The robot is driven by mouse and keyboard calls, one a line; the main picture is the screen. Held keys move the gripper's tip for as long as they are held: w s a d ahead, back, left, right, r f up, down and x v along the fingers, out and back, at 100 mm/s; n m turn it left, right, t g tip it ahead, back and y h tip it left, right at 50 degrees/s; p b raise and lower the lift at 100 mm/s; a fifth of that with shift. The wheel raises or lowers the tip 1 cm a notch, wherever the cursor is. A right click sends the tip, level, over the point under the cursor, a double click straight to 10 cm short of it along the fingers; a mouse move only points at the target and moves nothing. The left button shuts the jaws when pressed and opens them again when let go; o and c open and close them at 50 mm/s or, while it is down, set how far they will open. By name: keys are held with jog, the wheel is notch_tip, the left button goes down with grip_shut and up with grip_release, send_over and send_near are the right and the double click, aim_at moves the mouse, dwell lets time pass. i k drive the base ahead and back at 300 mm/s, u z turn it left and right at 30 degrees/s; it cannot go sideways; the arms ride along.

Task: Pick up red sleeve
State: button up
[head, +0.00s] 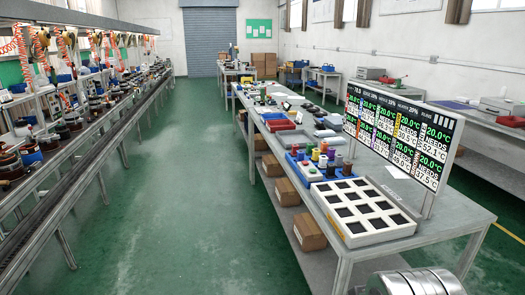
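A group of small upright coloured cylinders stands in and around a blue tray (292,165) on the long grey table, right of centre in the head view. One of them looks red, the red sleeve (323,146), near the back of the group. It is small and close to its purple, yellow, orange and green neighbours, so its exact shape and footing cannot be told. My gripper is not in view. A rounded metal part at the bottom right edge looks like part of my arm, and it is well apart from the cylinders.
A white tray with dark square pockets (337,215) lies at the table's near end. A display panel (400,138) stands on the right side of the table. Cardboard boxes (309,229) sit on the lower shelf. A conveyor line (100,130) runs along the left. The green aisle between is clear.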

aim_at(294, 147)
jog(key=u, duration=0.25)
jog(key=i, duration=0.75)
jog(key=u, duration=0.3)
jog(key=i, duration=2.15)
jog(key=z, duration=0.6)
jog(key=i, duration=0.85)
jog(key=z, duration=0.25)
